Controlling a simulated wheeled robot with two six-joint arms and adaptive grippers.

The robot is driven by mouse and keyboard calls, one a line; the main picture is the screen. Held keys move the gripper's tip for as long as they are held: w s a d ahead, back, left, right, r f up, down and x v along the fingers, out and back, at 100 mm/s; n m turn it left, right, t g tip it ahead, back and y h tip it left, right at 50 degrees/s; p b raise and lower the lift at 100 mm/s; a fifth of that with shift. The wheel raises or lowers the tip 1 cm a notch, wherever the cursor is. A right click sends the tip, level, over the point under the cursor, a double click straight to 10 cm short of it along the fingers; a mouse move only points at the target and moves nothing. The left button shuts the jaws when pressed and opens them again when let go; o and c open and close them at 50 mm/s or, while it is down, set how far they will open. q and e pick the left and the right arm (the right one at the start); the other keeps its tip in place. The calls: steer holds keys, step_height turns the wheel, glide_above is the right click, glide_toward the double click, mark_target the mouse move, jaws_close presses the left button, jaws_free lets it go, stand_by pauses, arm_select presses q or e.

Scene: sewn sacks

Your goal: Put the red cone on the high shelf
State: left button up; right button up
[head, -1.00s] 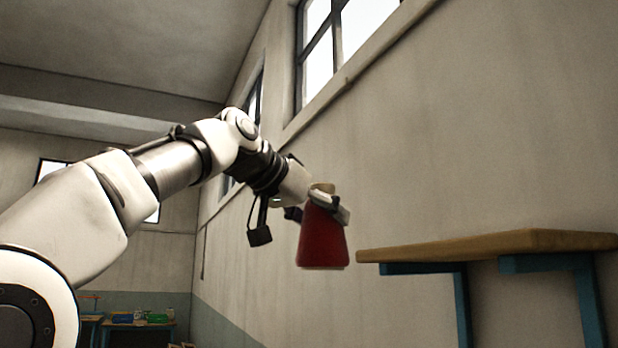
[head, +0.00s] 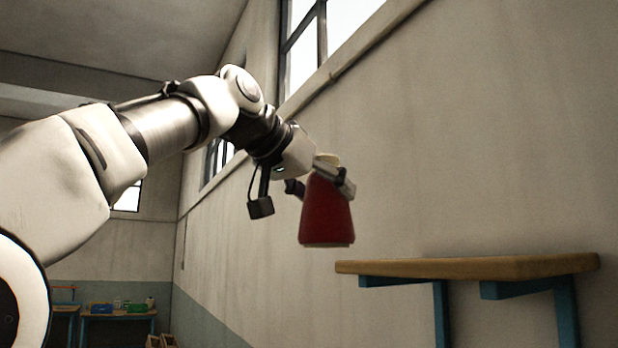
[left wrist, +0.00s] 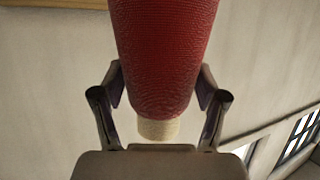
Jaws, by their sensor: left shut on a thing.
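The red cone (head: 327,215) is upright in the head view, with a pale top and a wide red base. My left gripper (head: 335,180) is shut on its upper part and holds it in the air. In the left wrist view the cone (left wrist: 163,55) sits between the two fingers, with its pale tip toward the palm. The high shelf (head: 470,268) is a wooden board on blue supports at the right. The cone's base is a little above the board's level and left of its near end, apart from it in the picture. My right gripper is not in view.
The visible board top looks bare. A plain wall (head: 450,130) with windows (head: 305,55) runs behind the cone and shelf. Far off at lower left, blue-legged tables (head: 118,317) hold small coloured items.

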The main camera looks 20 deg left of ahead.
arm_select(q)
steer(key=w+d+p, duration=0.1)
steer(key=w+p, duration=0.1)
steer(key=w+d+p, duration=0.2)
steer(key=shift+r, duration=0.2)
steer(key=w+d, duration=0.1)
steer(key=w, duration=0.1)
steer(key=w+d+f, duration=0.1)
steer(key=shift+w+d+f, duration=0.15)
steer(key=shift+w+d, duration=0.2)
steer(key=shift+d, duration=0.05)
steer(key=shift+w+d, duration=0.5)
steer(key=shift+w, duration=0.05)
steer(key=shift+f, duration=0.45)
steer(key=o, duration=1.3)
